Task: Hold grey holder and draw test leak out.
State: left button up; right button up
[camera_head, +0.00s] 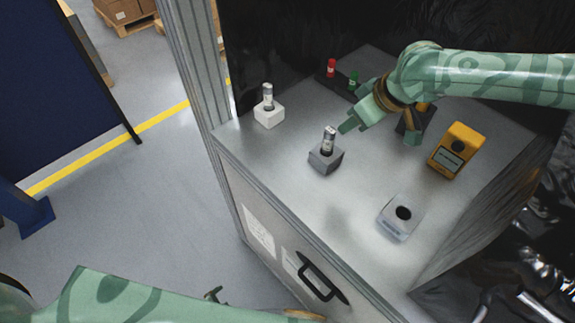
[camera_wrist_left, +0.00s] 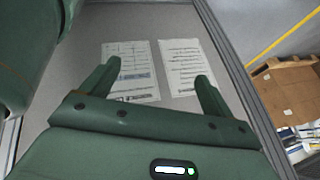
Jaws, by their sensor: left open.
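The grey holder (camera_head: 326,161) stands on the metal cabinet top, near its left edge. A silver test leak (camera_head: 329,141) with a dark band stands upright in it. My right gripper (camera_head: 379,134) is open and empty above the cabinet top, just right of the test leak; one finger is close to it, and I cannot tell the exact gap. My left gripper (camera_wrist_left: 158,73) is open and empty in the left wrist view, in front of the cabinet's papered face; its fingers are not clearly seen in the head view.
A white holder (camera_head: 268,117) with a similar cylinder stands behind left. A yellow device (camera_head: 454,151) and a pale block (camera_head: 399,219) with a black round opening stand to the right. A red item (camera_head: 331,68) and green item (camera_head: 353,81) stand behind. A black handle (camera_head: 322,278) projects from the front.

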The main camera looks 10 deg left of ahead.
pick_arm(q)
jog(key=w+d+r+m+t+h, duration=0.2)
jog(key=w+d+r+m+h, duration=0.15)
jog(key=w+r+m, duration=0.55)
jog(key=w+d+r+m+t+h, duration=0.2)
jog(key=w+d+r+m, duration=0.25)
jog(key=r, duration=0.85)
jog(key=w+d+r+m+t+h, duration=0.3)
jog(key=w+d+r+m, duration=0.25)
jog(key=r+m, duration=0.4)
jog(key=m+g+y, duration=0.1)
jog(key=m+g, duration=0.1)
jog(key=m, duration=0.9)
send_near(322, 156)
jog(key=v, duration=0.4)
jog(key=shift+d+r, duration=0.1)
jog(key=shift+d, duration=0.05)
jog(key=shift+w+y, duration=0.2)
jog(key=shift+y, duration=0.05)
jog(key=shift+w+d, duration=0.2)
jog(key=shift+w, duration=0.05)
jog(key=x, duration=1.5)
jog(key=shift+f, duration=0.35)
jog(key=shift+c, duration=0.4)
